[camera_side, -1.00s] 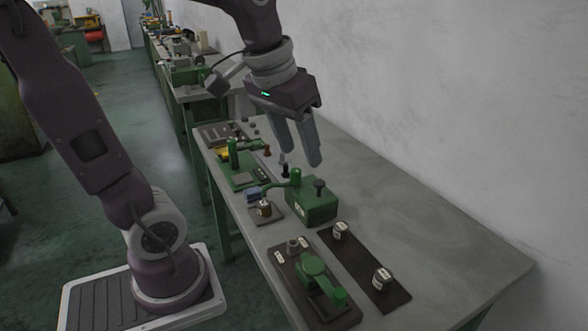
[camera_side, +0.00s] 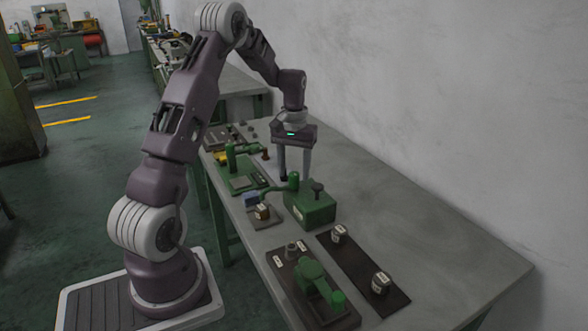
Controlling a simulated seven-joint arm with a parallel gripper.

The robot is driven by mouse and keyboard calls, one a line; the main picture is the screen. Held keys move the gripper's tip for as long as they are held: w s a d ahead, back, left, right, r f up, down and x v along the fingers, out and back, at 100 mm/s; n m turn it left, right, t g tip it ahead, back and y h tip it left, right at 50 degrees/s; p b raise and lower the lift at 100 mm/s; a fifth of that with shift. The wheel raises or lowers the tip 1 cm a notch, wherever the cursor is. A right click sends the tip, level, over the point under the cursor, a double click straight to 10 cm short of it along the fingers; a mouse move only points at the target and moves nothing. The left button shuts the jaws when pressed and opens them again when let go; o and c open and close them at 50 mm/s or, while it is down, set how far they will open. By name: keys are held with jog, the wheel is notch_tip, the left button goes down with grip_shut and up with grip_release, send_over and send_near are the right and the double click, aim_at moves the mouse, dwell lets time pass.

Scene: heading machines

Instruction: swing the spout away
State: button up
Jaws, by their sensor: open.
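A green spout (camera_side: 272,189) runs left from a round-topped green post (camera_side: 294,181) on a green box-like tank (camera_side: 313,207). The spout's free end reaches over the area of a small brown labelled pot (camera_side: 263,211), which sits on a dark plate. A blue block (camera_side: 249,199) lies just beside the spout end. My gripper (camera_side: 294,175) points down with its two fingers apart and nothing visible between them. Its fingertips are near the post and spout, at the tank's back left. I cannot tell whether they touch or straddle the post.
A dark knob (camera_side: 317,187) stands on the tank. In front are a dark plate with a green machine (camera_side: 312,277) and a dark strip (camera_side: 352,262) with two labelled pots. Another green machine (camera_side: 240,177) is behind left. The bench's right side is clear.

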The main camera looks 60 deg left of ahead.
grip_shut()
dwell(1.4)
